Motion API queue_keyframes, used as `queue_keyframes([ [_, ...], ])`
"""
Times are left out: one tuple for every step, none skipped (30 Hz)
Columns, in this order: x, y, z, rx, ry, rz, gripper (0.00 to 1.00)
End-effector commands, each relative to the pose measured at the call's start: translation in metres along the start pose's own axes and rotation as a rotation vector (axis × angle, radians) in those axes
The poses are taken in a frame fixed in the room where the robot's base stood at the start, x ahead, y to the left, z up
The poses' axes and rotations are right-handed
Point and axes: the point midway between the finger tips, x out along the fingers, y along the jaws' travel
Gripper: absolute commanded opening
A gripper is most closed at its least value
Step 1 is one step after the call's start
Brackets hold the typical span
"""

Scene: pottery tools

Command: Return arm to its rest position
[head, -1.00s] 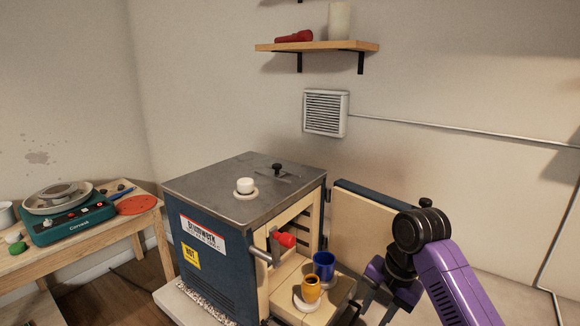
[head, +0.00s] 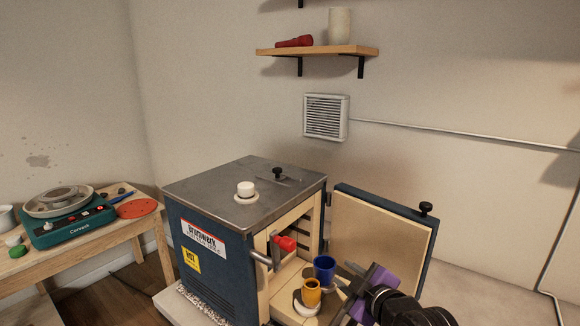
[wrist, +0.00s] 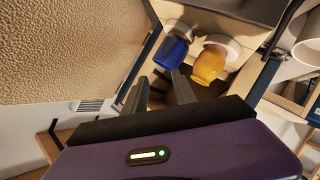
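My gripper (head: 342,280) is low in front of the open kiln (head: 205,255), to the right of the cups in the head view. In the wrist view its two dark fingers (wrist: 158,82) are apart, with nothing held between them. A blue cup (head: 324,267) and a yellow cup (head: 311,294) stand at the kiln's opening. The yellow cup rests on a white disc. Both cups also show just beyond the fingers in the wrist view, the blue one (wrist: 174,48) and the yellow one (wrist: 209,65). My wrist and arm enter at the bottom edge of the head view.
The open kiln door (head: 380,235) stands close behind my gripper. A red object (head: 286,243) is at the kiln opening. A white piece (head: 246,189) sits on the kiln top. A wooden table (head: 90,240) with a wheel (head: 75,225) is at the left. A shelf (head: 318,50) hangs high on the wall.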

Motion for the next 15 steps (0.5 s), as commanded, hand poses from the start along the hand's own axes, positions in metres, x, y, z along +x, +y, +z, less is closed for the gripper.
queue_keyframes([
  [-0.010, -0.013, 0.003, 0.088, 0.024, 0.040, 0.33],
  [-0.016, -0.017, 0.004, 0.139, 0.039, 0.068, 0.33],
  [-0.025, -0.022, 0.007, 0.203, 0.058, 0.103, 0.33],
  [-0.032, -0.026, 0.009, 0.251, 0.071, 0.128, 0.33],
  [-0.040, -0.030, 0.011, 0.296, 0.085, 0.152, 0.33],
  [-0.050, -0.036, 0.014, 0.352, 0.103, 0.182, 0.33],
  [-0.059, -0.041, 0.017, 0.394, 0.115, 0.203, 0.33],
  [-0.068, -0.045, 0.019, 0.434, 0.126, 0.224, 0.33],
  [-0.080, -0.051, 0.023, 0.484, 0.143, 0.252, 0.33],
  [-0.089, -0.055, 0.026, 0.520, 0.154, 0.271, 0.33],
  [-0.099, -0.060, 0.029, 0.554, 0.164, 0.289, 0.33],
  [-0.112, -0.066, 0.033, 0.597, 0.177, 0.312, 0.33],
  [-0.123, -0.070, 0.036, 0.628, 0.187, 0.330, 0.33],
  [-0.133, -0.075, 0.039, 0.657, 0.196, 0.345, 0.33],
  [-0.148, -0.081, 0.043, 0.693, 0.207, 0.365, 0.33],
])
